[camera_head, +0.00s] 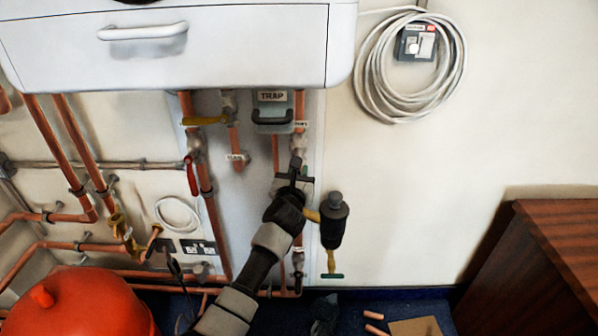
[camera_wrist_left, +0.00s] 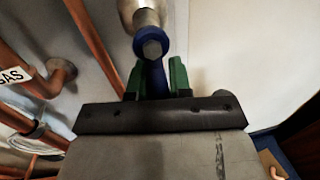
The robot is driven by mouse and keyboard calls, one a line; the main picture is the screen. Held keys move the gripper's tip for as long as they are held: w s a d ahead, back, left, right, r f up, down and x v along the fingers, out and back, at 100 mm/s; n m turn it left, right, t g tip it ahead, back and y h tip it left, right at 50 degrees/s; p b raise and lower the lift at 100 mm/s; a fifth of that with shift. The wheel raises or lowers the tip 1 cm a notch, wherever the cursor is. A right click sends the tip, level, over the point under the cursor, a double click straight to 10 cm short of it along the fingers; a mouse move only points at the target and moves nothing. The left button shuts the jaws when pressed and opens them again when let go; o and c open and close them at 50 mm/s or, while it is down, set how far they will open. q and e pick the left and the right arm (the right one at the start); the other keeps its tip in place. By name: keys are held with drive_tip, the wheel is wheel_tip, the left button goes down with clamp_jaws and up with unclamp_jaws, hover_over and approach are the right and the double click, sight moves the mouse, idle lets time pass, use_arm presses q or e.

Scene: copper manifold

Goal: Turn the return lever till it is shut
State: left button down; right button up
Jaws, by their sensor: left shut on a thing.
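The return lever shows in the left wrist view as a blue handle (camera_wrist_left: 156,80) with a blue hub (camera_wrist_left: 151,46) on a metal valve body (camera_wrist_left: 146,14). The handle runs from the hub down between the green finger pads of my left gripper (camera_wrist_left: 157,78), which is shut on it. In the head view my left gripper (camera_head: 294,178) is at the copper pipe below the trap, and it hides the lever there. The lever's exact angle to its pipe is hard to tell. My right gripper is in neither view.
A yellow lever (camera_head: 205,121) and a red lever (camera_head: 192,175) sit on pipes to the left. The trap (camera_head: 272,112) is above my gripper, and a dark cylindrical fitting (camera_head: 334,222) is close on its right. A red vessel (camera_head: 75,305) stands lower left.

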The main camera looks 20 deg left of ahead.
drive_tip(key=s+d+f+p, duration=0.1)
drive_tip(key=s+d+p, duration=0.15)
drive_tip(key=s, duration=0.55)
use_arm(q)
drive_tip(key=s+a+r+m+g+y+p, duration=0.1)
drive_tip(key=a+r+m+p, duration=0.3)
drive_tip(key=m+p, duration=1.2)
drive_tip(key=g+y+p, duration=0.1)
drive_tip(key=p, duration=0.3)
drive_tip(key=shift+s+a, duration=0.2)
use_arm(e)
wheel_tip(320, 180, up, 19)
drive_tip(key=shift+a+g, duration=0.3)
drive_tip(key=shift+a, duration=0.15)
use_arm(q)
drive_tip(key=shift+w+r, duration=0.1)
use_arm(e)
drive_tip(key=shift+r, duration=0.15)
use_arm(q)
drive_tip(key=c, duration=1)
unclamp_jaws()
drive_tip(key=shift+r+y, duration=0.1)
drive_tip(key=shift+y, duration=0.2)
drive_tip(key=shift+c, duration=0.2)
drive_tip(key=p+v, duration=0.7)
drive_tip(key=v, duration=0.4)
drive_tip(key=shift+r, duration=0.2)
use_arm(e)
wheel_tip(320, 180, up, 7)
